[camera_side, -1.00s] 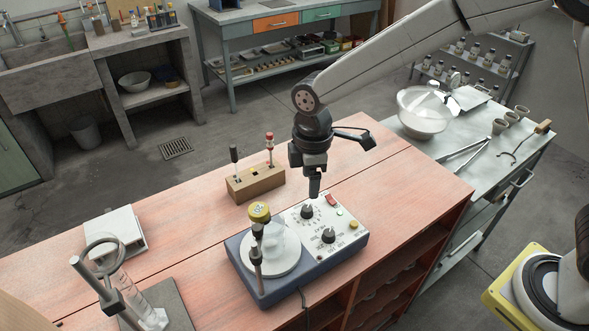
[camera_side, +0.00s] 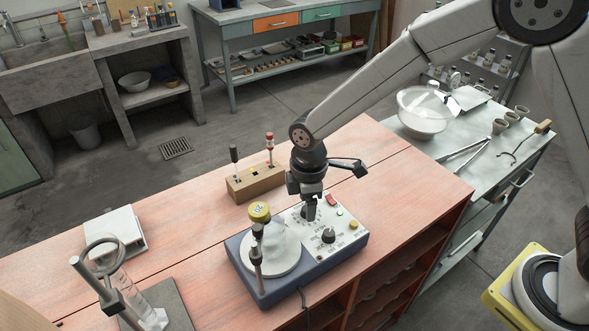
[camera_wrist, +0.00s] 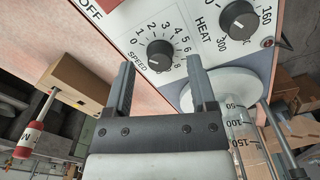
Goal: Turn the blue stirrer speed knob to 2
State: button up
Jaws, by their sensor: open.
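The blue stirrer (camera_side: 246,275) stands on the bench with a white control panel (camera_side: 312,250). Its black speed knob (camera_wrist: 160,54) is ringed by printed numbers marked SPEED in the wrist view. I cannot clearly tell which number its mark points to. In the wrist view my open gripper (camera_wrist: 161,63) has one finger on each side of the knob. I cannot tell whether the fingers touch it.
The black heat knob (camera_side: 328,235) is close by on the panel, and also shows in the wrist view (camera_wrist: 239,20). A red switch (camera_side: 331,200) sits behind. A wooden block (camera_side: 256,184) with screwdrivers is behind.

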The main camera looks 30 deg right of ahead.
jog(key=shift+f, duration=0.6)
grip_shut()
jog(key=shift+m, duration=0.3)
jog(key=m, duration=0.5)
jog(key=shift+m, duration=2.2)
